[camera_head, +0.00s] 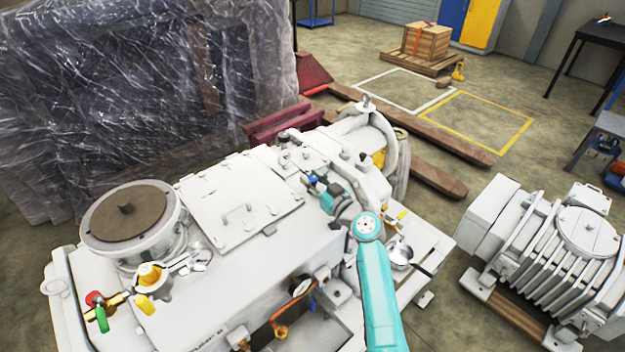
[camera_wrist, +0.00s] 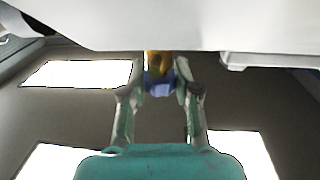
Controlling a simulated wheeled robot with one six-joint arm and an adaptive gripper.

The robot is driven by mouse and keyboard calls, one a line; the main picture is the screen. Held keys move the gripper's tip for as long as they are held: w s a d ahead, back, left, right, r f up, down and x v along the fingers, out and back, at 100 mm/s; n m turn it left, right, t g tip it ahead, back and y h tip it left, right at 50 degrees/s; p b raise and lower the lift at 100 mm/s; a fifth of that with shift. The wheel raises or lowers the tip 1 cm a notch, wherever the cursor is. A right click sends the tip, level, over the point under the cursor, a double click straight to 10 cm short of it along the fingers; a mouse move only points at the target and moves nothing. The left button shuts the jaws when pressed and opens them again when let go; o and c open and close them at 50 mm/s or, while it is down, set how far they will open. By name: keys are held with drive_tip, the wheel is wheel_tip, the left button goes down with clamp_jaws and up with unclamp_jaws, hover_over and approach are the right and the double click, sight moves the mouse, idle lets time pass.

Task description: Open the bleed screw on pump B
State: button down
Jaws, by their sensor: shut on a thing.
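In the wrist view, my gripper (camera_wrist: 160,80) is shut on a small brass piece with a blue end (camera_wrist: 158,88), between the two fingertips. This may be the bleed screw. A white housing edge hides the piece's upper part, so I cannot tell how far it is turned.
A second white ribbed machine (camera_head: 560,250) stands at right. Plastic-wrapped equipment (camera_head: 150,90) stands behind. Floor is open at the back right.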

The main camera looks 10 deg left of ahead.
drive_tip(key=n+g+y, duration=0.3)
drive_tip(key=n+g, duration=0.1)
drive_tip(key=g, duration=0.1)
drive_tip(key=shift+w+r, duration=0.1)
drive_tip(key=shift+n+g+y, duration=0.8)
drive_tip(key=shift+n+g, duration=0.8)
drive_tip(key=shift+g, duration=0.9)
drive_tip(key=shift+n+g, duration=0.8)
drive_tip(key=shift+g, duration=0.5)
drive_tip(key=c, duration=0.8)
unclamp_jaws()
drive_tip(key=d, duration=1.2)
